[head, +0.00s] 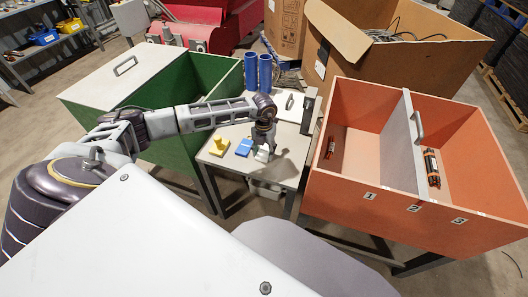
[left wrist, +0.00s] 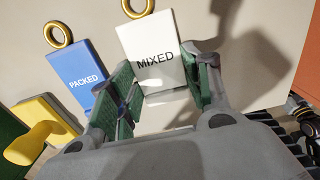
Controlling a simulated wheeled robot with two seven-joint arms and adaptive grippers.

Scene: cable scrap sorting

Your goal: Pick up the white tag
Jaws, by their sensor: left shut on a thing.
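The white tag (left wrist: 157,47) reads "MIXED" and has a gold ring at its top edge. It stands between the green-padded fingers of my left gripper (left wrist: 168,98) in the left wrist view, and the gripper is shut on its lower part. In the head view my left gripper (head: 264,143) points down over the small table, with the white tag (head: 262,156) at its fingertips. I cannot tell whether the tag touches the tabletop. My right gripper is not in view.
A blue "PACKED" tag (left wrist: 82,70) and a yellow piece (head: 218,146) are left of the white tag on the small table (head: 285,165). Blue cylinders (head: 258,72) stand behind. A green bin (head: 185,145) is left, an orange divided bin (head: 345,185) right.

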